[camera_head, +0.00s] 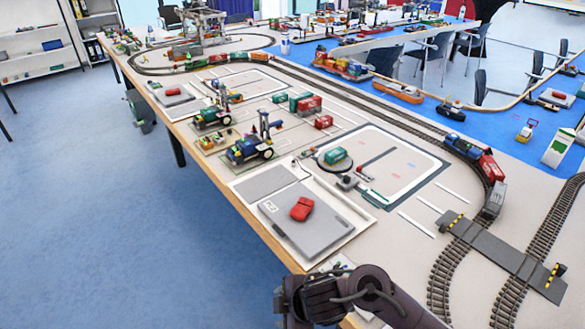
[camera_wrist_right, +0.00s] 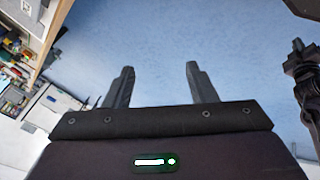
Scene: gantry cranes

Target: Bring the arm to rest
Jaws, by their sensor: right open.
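My right gripper (camera_wrist_right: 160,67) is open in the right wrist view. Its two dark fingers are well apart, with nothing between them and blue floor beyond. In the head view my dark right arm (camera_head: 365,290) comes in at the bottom, by the near edge of the table (camera_head: 250,222). Its fingers cannot be made out there. My left gripper is not recognisable in either view. A dark jointed part shows at the right edge of the wrist view, and I cannot tell which part of me it is.
The table carries a model railway. A grey panel (camera_head: 325,232) with a red object (camera_head: 301,209) lies near my arm. Toy tractors (camera_head: 248,148), a train (camera_head: 478,158) and a grey level crossing (camera_head: 500,255) stand beyond. The blue floor (camera_head: 90,220) left of the table is mostly clear.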

